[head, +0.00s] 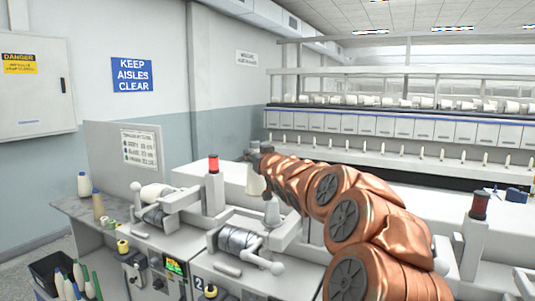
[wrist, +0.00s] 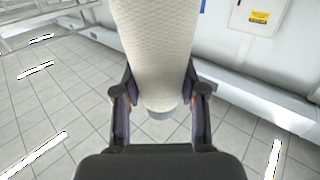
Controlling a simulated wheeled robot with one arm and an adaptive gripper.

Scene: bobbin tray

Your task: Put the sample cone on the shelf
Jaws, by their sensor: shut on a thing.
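My gripper (wrist: 160,108) is shut on a cream cone of yarn (wrist: 155,45), with one finger on each side of it. The cone's small grey end (wrist: 160,114) pokes out between the fingers. In the head view the cone (head: 255,180) hangs below my gripper (head: 257,158), above the winding machine, beside the red lamp. A grey shelf-like ledge (head: 70,208) is at the left, with a white cone (head: 84,185) and a tan cone (head: 98,205) standing on it. I cannot tell which surface the task calls the shelf.
A long frame (head: 400,128) with several white cones runs along the back.

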